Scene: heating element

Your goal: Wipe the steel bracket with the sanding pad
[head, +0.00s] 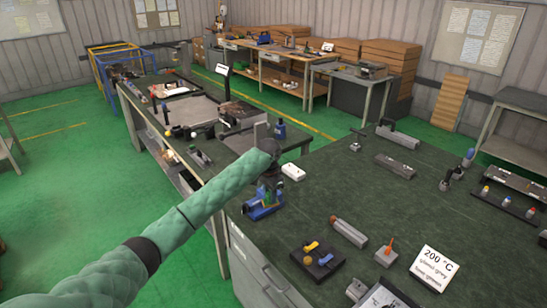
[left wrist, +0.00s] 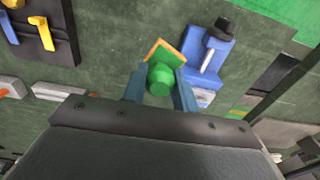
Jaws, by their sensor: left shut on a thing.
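My left gripper (left wrist: 160,92) is shut on the green knob of the sanding pad (left wrist: 165,52), which has an orange edge. In the head view my left gripper (head: 268,172) hangs at the left edge of the dark green table, close above a blue vise (head: 262,207); the pad is hard to make out there. The left wrist view shows the blue vise (left wrist: 196,46) just right of the pad, with a silver bar on it and a pale metal piece at its lower end. I cannot tell for certain whether that piece is the steel bracket, or whether the pad touches anything.
A white box (head: 293,171) lies near the vise. A dark tray with yellow and blue handles (head: 318,258), a grey bar with an orange end (head: 348,232) and a "200 °C" sign (head: 434,267) are nearer the front. The table's middle is mostly clear.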

